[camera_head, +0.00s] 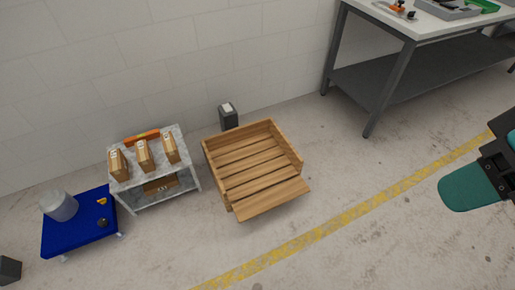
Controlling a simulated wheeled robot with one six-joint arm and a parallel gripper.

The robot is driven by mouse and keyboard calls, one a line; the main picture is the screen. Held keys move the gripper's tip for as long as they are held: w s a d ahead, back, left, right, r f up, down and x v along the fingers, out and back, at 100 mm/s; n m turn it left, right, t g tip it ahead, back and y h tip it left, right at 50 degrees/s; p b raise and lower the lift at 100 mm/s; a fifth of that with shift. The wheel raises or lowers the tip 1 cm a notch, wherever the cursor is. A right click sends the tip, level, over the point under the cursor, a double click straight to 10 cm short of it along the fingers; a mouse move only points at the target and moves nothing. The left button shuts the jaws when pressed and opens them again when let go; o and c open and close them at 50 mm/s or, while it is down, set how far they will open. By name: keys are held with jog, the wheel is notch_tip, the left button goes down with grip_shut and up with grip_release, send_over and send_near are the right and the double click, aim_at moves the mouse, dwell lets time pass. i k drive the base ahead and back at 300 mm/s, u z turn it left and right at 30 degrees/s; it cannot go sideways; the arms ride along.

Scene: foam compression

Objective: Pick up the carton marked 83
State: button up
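Three small brown cartons stand side by side on top of a grey marbled stand at the left: a left carton (119,165), a middle carton (145,156) and a right carton (170,149). Another brown carton (159,187) sits on the stand's lower level. The cartons carry small pale labels, too small to read, so I cannot tell which is marked 83. My gripper (470,187) shows at the right edge as a teal part on a black mount, partly cut off. It is far from the cartons, and its opening is not clear.
An orange object lies behind the cartons on the stand (188,181). A blue cart (68,238) with a grey canister (58,206) is at left. An open wooden crate (284,187) is right of the stand, near a dark post (229,119). A workbench (375,20) stands at upper right.

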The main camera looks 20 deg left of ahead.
aim_at(144, 153)
jog(key=u, duration=2.2)
jog(key=i, duration=2)
jog(key=z, duration=0.3)
